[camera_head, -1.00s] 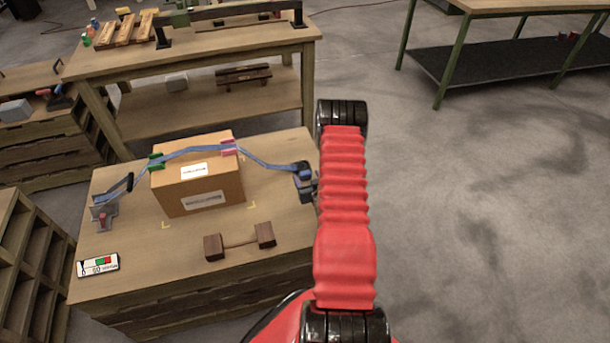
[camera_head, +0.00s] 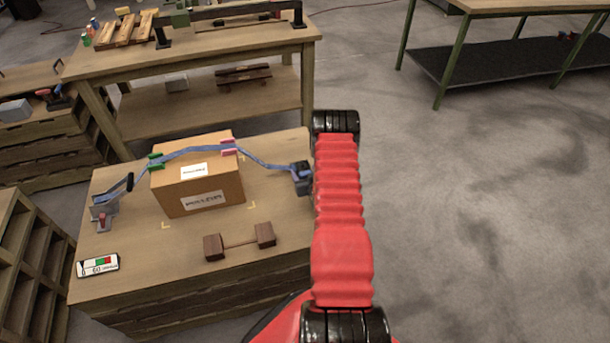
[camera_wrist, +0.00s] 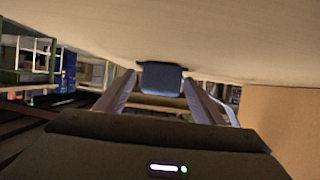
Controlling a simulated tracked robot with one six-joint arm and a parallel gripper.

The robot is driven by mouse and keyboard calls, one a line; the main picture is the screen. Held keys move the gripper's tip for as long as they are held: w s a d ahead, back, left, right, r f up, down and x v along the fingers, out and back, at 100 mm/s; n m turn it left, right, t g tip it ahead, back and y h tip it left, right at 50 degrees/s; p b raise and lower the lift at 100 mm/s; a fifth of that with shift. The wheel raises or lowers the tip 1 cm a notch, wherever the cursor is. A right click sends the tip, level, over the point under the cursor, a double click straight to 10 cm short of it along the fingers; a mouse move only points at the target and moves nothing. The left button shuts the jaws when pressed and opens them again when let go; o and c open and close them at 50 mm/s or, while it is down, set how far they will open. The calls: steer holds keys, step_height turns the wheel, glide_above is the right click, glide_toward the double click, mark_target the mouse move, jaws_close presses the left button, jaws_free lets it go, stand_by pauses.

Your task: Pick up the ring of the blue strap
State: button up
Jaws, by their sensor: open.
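In the head view the blue strap (camera_head: 262,163) runs from the left-hand buckle stand (camera_head: 104,208), over the cardboard box (camera_head: 198,178), to a dark block (camera_head: 301,172) at the table's right edge. I cannot make out the ring clearly. My gripper is mostly hidden behind my red arm there. In the wrist view my gripper (camera_wrist: 160,82) is open, its two fingers reaching toward a dark blue-grey block (camera_wrist: 161,77), which shows between the fingertips. I cannot tell whether they touch it. A pale strip, probably the strap (camera_wrist: 227,108), shows beside the right finger.
Green (camera_head: 156,161) and pink (camera_head: 228,147) edge protectors sit under the strap on the box. A wooden dumbbell-shaped piece (camera_head: 240,240) and a gauge card (camera_head: 98,265) lie on the work table (camera_head: 150,275). Open floor (camera_head: 480,220) lies to the right.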

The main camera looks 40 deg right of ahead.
steer(key=shift+c, duration=0.2)
steer(key=c, duration=1.2)
steer(key=shift+r, duration=0.2)
step_height(320, 180, up, 10)
steer(key=shift+f, duration=0.15)
stand_by(0.7)
